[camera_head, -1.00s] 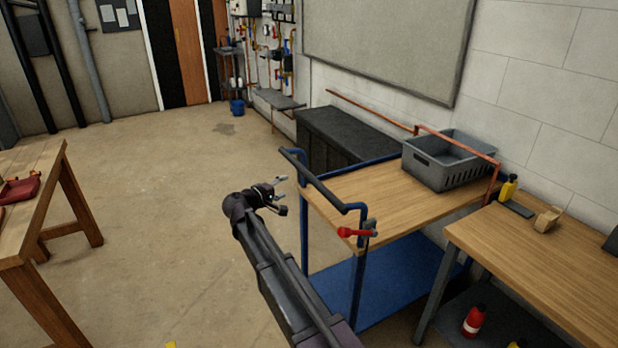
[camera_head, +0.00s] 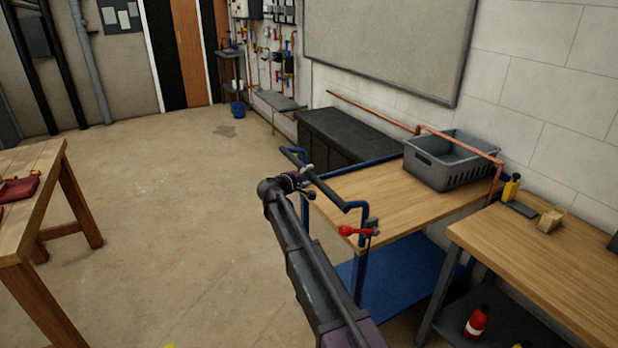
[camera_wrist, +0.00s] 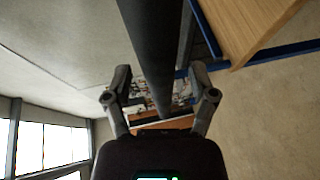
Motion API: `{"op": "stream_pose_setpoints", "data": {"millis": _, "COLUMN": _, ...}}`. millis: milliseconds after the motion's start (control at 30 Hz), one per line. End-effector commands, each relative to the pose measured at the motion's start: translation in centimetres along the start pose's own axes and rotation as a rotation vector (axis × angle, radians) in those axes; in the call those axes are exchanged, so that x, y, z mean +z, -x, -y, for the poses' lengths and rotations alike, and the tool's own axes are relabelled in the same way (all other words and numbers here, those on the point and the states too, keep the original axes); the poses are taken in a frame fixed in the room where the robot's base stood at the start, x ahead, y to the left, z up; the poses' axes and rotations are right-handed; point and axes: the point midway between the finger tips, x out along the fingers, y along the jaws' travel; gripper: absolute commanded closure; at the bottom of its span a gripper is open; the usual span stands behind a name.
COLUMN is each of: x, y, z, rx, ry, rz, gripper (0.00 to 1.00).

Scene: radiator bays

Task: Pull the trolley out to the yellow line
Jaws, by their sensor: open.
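The trolley has a wooden top (camera_head: 385,205), a blue frame and a blue lower shelf (camera_head: 405,285). Its dark handle bar (camera_head: 325,187) stands out at the near left end, with a red-knobbed lever (camera_head: 347,231) beside the bar's near end. My gripper (camera_head: 308,182) is at the handle bar, near its middle. In the wrist view the bar (camera_wrist: 152,50) runs between the two spread fingers (camera_wrist: 162,90); I cannot tell whether they touch it. A small yellow patch (camera_head: 169,346) shows at the bottom edge; I cannot tell whether it is the line.
A grey crate (camera_head: 450,160) sits on the trolley top near the wall. A wooden bench (camera_head: 550,245) stands close on the right, and a black chest (camera_head: 345,137) is behind the trolley. Another bench (camera_head: 40,230) is at far left. Open floor (camera_head: 180,215) lies between.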

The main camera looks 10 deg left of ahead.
Motion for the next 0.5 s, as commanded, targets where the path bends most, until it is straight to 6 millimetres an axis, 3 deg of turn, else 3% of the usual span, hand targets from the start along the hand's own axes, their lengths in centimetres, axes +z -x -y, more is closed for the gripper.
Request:
{"op": "stream_pose_setpoints", "data": {"millis": 433, "x": 0.1, "y": -0.83, "z": -0.03, "rx": 0.0, "ry": 0.0, "rz": 0.002, "gripper": 0.27}}
{"op": "stream_pose_setpoints", "data": {"millis": 467, "x": 0.1, "y": -0.84, "z": -0.03, "rx": 0.0, "ry": 0.0, "rz": 0.002, "gripper": 0.3}}
{"op": "stream_pose_setpoints", "data": {"millis": 500, "x": 0.11, "y": -0.84, "z": -0.03, "rx": 0.0, "ry": 0.0, "rz": 0.002, "gripper": 0.41}}
